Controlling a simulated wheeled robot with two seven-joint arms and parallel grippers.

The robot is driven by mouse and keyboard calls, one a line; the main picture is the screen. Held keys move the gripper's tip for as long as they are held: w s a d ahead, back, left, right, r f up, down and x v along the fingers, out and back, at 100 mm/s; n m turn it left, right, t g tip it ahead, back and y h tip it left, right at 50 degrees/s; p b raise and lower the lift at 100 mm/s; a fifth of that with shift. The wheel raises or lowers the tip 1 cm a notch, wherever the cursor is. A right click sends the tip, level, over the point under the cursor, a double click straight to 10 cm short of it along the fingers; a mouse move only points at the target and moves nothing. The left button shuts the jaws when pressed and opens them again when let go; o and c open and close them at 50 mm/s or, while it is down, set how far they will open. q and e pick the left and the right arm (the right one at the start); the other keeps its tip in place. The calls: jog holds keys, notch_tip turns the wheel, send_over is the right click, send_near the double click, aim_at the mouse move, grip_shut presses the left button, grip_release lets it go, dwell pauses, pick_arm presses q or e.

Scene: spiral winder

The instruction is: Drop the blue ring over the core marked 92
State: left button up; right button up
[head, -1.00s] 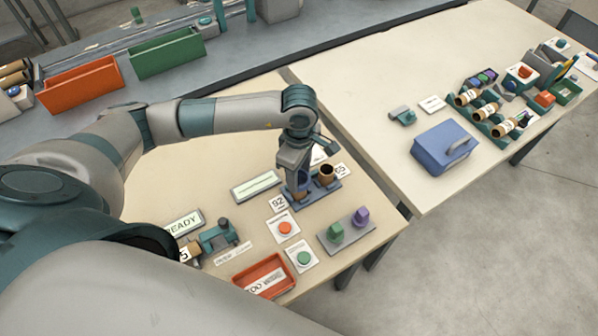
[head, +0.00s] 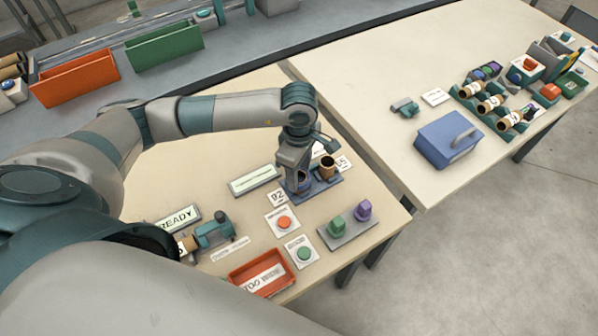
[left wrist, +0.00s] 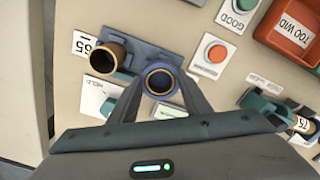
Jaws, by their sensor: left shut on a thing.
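My left gripper (head: 296,184) is shut on the blue ring (left wrist: 149,82), with one finger on each side of it in the left wrist view (left wrist: 160,90). The ring is at the core (left wrist: 161,79) beside the 92 card (head: 278,197); the core's tan rim shows inside the ring. I cannot tell how far down the core the ring sits. The core stands on a blue-grey base (head: 325,186). A second brown core (head: 327,168) stands bare on the same base, to the right, by a card reading 65 (left wrist: 84,44). My right gripper is not in view.
A red button (head: 284,222), a green button (head: 304,253) and an orange tray (head: 262,272) lie in front. A grey plate (head: 348,229) with green and purple knobs is at the right.

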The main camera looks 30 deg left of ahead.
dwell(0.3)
pick_arm(q)
jog(key=o, duration=1.2)
jog(key=shift+c, duration=0.2)
notch_tip(320, 180, up, 17)
jog(key=b, duration=0.5)
jog(key=shift+r, duration=0.2)
jog(key=shift+f, duration=0.1)
